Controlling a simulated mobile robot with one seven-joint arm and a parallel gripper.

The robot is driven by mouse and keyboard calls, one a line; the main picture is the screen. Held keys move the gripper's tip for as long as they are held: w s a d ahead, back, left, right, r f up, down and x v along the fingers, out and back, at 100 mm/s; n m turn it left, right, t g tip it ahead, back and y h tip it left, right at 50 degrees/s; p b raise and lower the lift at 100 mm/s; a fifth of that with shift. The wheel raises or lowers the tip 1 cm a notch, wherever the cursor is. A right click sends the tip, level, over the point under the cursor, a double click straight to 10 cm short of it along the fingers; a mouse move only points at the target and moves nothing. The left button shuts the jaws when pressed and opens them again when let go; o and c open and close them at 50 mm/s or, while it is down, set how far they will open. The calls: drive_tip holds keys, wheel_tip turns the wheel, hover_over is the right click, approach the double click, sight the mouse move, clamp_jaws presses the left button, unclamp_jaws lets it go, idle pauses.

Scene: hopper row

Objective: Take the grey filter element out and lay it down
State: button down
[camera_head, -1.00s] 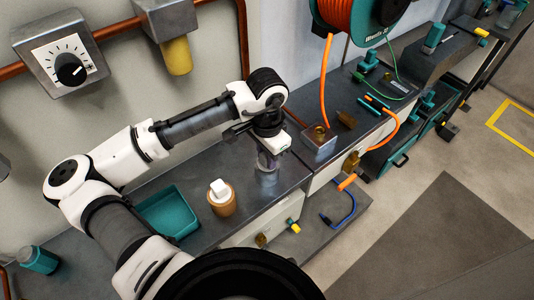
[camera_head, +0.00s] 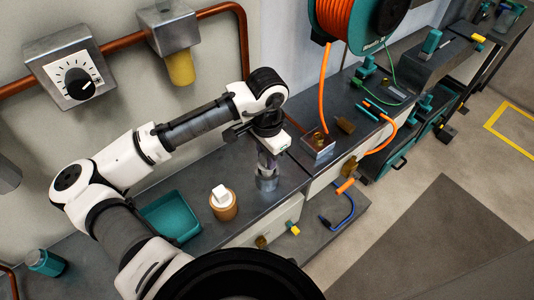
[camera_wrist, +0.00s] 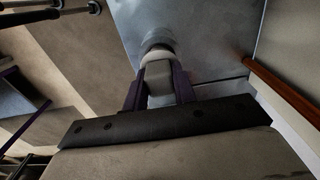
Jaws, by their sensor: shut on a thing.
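My gripper (camera_head: 268,157) points down over the dark bench, and its purple fingers also show in the wrist view (camera_wrist: 160,90). It is shut on the grey filter element (camera_wrist: 158,72), whose blocky grip sits between the fingers with a pale round part beyond. A grey, cup-like round housing (camera_head: 266,182) stands on the bench directly below the fingers. Its rounded rim shows past the element in the wrist view (camera_wrist: 157,38). I cannot tell how far the element sits inside it.
A copper-coloured cup (camera_head: 224,208) with a white block on top stands left of the housing. A teal tray (camera_head: 170,216) lies farther left, looking empty. Bare bench lies between the cup and housing.

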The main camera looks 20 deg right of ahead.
drive_tip(key=shift+r, duration=0.2)
drive_tip(key=shift+r+p, duration=1.05)
drive_tip(key=shift+r, duration=1.8)
